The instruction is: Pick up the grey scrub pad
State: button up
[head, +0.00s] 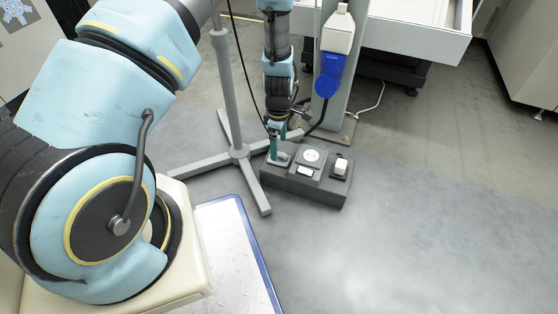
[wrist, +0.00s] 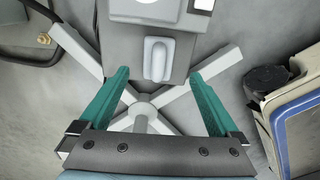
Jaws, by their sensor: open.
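A pale grey, rounded oblong piece, which looks like the grey scrub pad (wrist: 158,60), sits at the near end of a dark grey block (wrist: 184,48) in the wrist view. In the head view the pad (head: 283,159) is at the left end of the long dark grey block (head: 305,190) on the floor, partly hidden by my gripper (head: 277,148). My gripper is open, with teal fingers pointing down. In the wrist view my gripper (wrist: 159,73) has a finger on either side of the pad, with clear gaps. I cannot tell the remaining height.
A round white piece (head: 311,155), a small white piece (head: 305,171) and a white cube (head: 341,166) share the block. A grey stand (head: 238,150) with splayed feet is left of it. Floor at right is clear.

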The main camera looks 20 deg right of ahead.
aim_at(279, 152)
notch_tip(279, 152, down, 5)
jog(key=b, duration=0.3)
jog(key=shift+w+d+f, duration=0.1)
jog(key=shift+f, duration=0.1)
jog(key=shift+r, duration=0.1)
grip_shut()
notch_tip(279, 152, up, 10)
jog(key=p, duration=0.4)
jog(key=shift+p, duration=0.35)
jog(key=c, duration=0.6)
grip_release()
jog(key=shift+c, duration=0.2)
jog(key=c, duration=0.6)
jog(key=shift+c, duration=0.2)
